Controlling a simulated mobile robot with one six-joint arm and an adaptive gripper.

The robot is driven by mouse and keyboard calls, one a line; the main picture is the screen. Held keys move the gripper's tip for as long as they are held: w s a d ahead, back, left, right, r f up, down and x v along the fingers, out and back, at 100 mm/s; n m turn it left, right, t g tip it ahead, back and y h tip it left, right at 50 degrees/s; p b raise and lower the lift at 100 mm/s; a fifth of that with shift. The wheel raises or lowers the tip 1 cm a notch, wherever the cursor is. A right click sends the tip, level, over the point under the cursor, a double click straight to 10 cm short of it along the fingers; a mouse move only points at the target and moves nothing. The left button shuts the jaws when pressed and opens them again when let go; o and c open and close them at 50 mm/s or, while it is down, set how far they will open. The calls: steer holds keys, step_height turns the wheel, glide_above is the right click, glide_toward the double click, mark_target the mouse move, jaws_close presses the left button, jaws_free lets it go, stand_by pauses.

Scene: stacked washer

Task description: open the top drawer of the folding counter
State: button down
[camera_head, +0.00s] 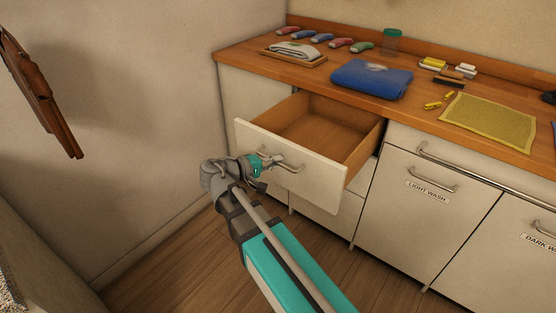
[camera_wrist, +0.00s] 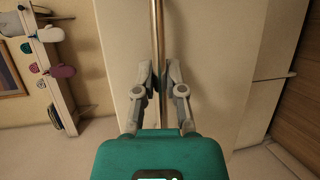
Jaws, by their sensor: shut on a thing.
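The top drawer (camera_head: 320,175) of the folding counter (camera_head: 300,68) is pulled well out, and its bare wooden inside (camera_head: 315,132) shows empty. My gripper (camera_head: 275,163) is at the drawer's front, shut on its metal bar handle (camera_head: 291,168). In the wrist view my gripper's two fingers (camera_wrist: 159,75) stand on either side of the handle bar (camera_wrist: 158,35), close against the cream drawer front (camera_wrist: 210,60). The exact finger contact is small and partly hidden in the head view.
A folded blue cloth (camera_head: 372,79), a yellow mat (camera_head: 489,122) and several small items lie on the countertop. Cabinets labelled light wash (camera_head: 428,195) and dark wash (camera_head: 538,240) stand to the right. A wall (camera_head: 130,130) bounds the left; wooden floor (camera_head: 165,275) is clear beside my arm.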

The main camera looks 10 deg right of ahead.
steer(key=shift+w, duration=0.2)
steer(key=c, duration=0.9)
jaws_free()
steer(key=shift+o, duration=1)
steer(key=shift+s, duration=0.1)
